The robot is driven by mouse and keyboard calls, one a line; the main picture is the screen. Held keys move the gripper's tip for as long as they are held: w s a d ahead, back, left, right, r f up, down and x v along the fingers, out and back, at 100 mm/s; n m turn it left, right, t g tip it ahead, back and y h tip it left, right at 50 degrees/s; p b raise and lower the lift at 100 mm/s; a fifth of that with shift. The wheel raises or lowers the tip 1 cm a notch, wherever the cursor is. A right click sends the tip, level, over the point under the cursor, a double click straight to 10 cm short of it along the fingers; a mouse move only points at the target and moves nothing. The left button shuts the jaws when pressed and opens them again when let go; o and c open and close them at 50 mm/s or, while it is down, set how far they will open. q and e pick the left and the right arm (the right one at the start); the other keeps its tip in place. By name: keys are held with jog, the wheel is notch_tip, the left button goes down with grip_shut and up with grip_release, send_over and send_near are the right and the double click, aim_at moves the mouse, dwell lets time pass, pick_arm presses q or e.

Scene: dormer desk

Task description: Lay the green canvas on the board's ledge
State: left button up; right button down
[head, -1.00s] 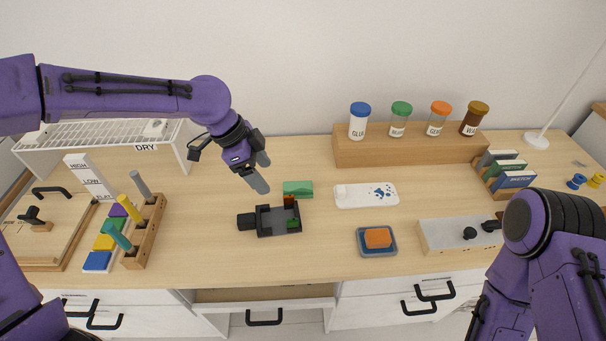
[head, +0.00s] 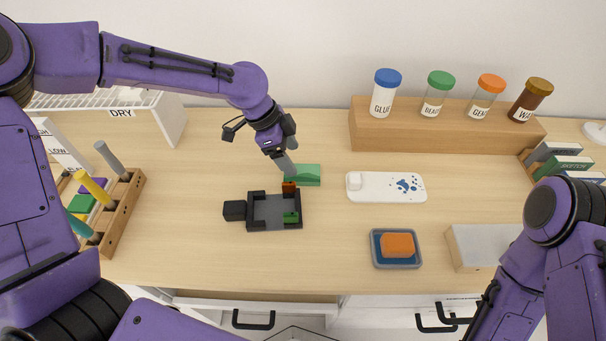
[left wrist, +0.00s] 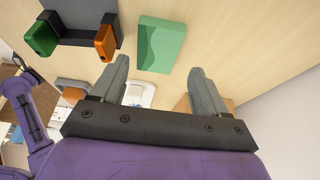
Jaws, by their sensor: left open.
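A flat green rectangular piece (head: 308,175) with a raised strip lies on the desk behind a black clamp-like fixture. It also shows in the left wrist view (left wrist: 162,45), ahead of and between the fingers. My left gripper (head: 291,160) is open and empty, its fingertips above and close to the piece's left end; contact cannot be told. In the left wrist view the left gripper (left wrist: 163,80) has its two grey fingers spread wide. A small green square (head: 82,203) lies by the peg rack at left. I cannot make out the board's ledge. My right gripper is out of view.
The black fixture (head: 270,212) with orange and green blocks stands just in front. A white tray (head: 360,187), a blue dish (head: 373,251) with an orange block, and a wooden riser (head: 440,137) with jars lie right. The peg rack (head: 122,213) stands left; desk between is clear.

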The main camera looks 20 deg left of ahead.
aim_at(302, 172)
pick_arm(q)
jog(key=x, duration=0.5)
jog(key=shift+d+f, duration=0.3)
jog(key=shift+d, duration=0.05)
jog(key=shift+s, duration=0.1)
jog(key=c, duration=0.9)
notch_tip(302, 172, up, 3)
jog(key=shift+r, duration=0.15)
jog(key=s+d+r, duration=0.1)
jog(key=s+r, duration=0.2)
jog(key=s, duration=0.1)
jog(key=s+d+r, duration=0.1)
jog(key=s+r, duration=0.2)
jog(key=s, duration=0.2)
jog(key=s+d+r+p, duration=0.1)
jog(key=s+r, duration=0.2)
jog(key=s, duration=0.1)
jog(key=shift+s+d+r, duration=0.3)
jog(key=shift+d+r, duration=0.1)
